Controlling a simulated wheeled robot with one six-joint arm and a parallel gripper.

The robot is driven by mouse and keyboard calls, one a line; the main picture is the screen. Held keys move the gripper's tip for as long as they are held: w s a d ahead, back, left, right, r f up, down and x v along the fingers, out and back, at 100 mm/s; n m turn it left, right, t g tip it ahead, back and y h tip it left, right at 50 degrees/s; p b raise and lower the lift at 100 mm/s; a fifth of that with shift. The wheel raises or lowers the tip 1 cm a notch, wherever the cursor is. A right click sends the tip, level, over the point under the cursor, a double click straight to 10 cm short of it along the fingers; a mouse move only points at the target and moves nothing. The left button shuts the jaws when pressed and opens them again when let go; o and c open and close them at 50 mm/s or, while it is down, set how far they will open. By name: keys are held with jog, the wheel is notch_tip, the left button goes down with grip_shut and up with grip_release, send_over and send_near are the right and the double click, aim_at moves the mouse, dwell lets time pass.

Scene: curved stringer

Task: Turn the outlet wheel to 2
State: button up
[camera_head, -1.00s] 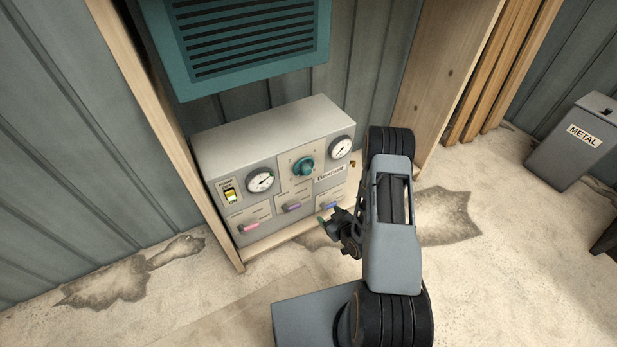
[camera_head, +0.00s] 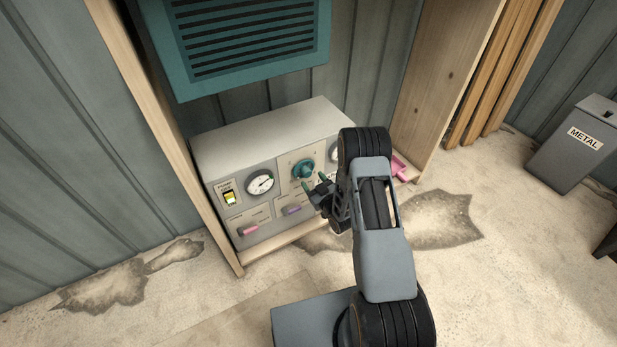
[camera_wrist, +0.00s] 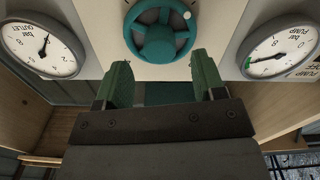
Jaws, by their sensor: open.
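The teal outlet wheel (camera_head: 303,168) is on the front of the grey control box (camera_head: 262,137). In the upside-down wrist view the wheel (camera_wrist: 160,38) has a white mark at its upper right. The outlet gauge (camera_wrist: 42,48) is at the left there, its needle pointing up and slightly right; my arm mostly hides it in the head view. My gripper (camera_head: 317,187) is in front of the box, just below and right of the wheel. Its green fingertips (camera_wrist: 161,80) are apart, with nothing between them, below the wheel in the wrist view. I see no contact.
The pump gauge (camera_head: 261,184), a lit switch (camera_head: 230,198), and pink (camera_head: 248,230) and purple (camera_head: 291,210) handles are on the box front. A teal vent (camera_head: 245,40) hangs above. Wooden posts (camera_head: 150,110) flank the box. A METAL bin (camera_head: 575,145) stands far right.

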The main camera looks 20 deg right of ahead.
aim_at(308, 175)
jog(key=shift+x, duration=1.8)
jog(key=shift+c, duration=0.4)
jog(key=c, duration=0.8)
jog(key=shift+c, duration=0.2)
jog(key=shift+b, duration=0.35)
